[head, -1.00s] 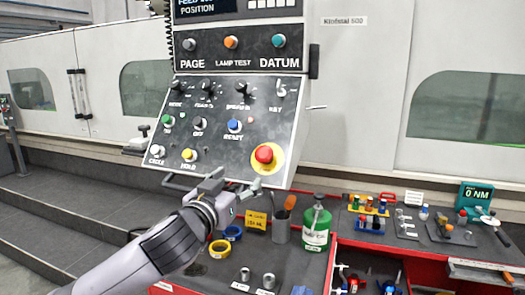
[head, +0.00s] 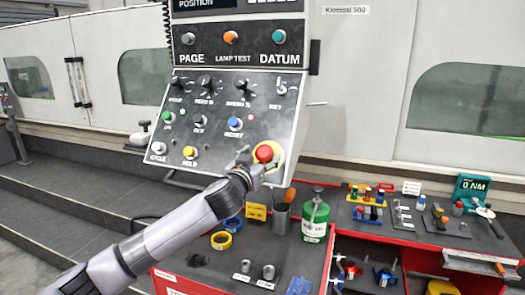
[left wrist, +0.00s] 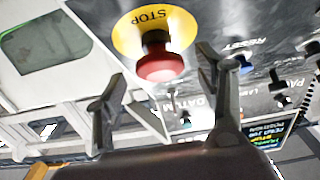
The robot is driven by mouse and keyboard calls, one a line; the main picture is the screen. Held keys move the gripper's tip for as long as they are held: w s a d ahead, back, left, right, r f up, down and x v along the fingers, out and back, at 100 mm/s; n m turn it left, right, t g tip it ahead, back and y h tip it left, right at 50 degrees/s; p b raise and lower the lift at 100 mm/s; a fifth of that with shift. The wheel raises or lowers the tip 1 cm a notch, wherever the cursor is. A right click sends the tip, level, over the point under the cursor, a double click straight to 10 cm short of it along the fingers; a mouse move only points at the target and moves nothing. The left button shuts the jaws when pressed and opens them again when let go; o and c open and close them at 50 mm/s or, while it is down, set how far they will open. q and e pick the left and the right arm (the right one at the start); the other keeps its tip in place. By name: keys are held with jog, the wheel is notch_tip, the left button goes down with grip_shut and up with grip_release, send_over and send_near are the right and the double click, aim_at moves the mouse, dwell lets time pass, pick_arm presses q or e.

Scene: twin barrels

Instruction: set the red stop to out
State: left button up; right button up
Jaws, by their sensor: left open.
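The red stop (head: 265,154) is a red mushroom button on a yellow disc at the lower right of the sloped control panel (head: 215,140). In the left wrist view the red stop (left wrist: 158,58) stands out from its yellow disc, which is marked STOP. My left gripper (head: 258,163) is at the button's lower left in the head view and partly overlaps the yellow disc. In the left wrist view my left gripper (left wrist: 157,72) is open, its two fingers apart on either side of the red cap. I cannot tell whether either finger touches it. My right gripper is not in view.
Near the stop are a blue reset button (head: 235,124) and a yellow hold button (head: 189,153). Below the panel, a red-edged bench holds a green bottle (head: 315,219), tape rings (head: 221,240) and several tools. A handle bar runs under the panel.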

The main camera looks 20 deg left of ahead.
pick_arm(q)
jog(key=shift+w, duration=0.85)
jog(key=shift+c, duration=0.4)
grip_shut()
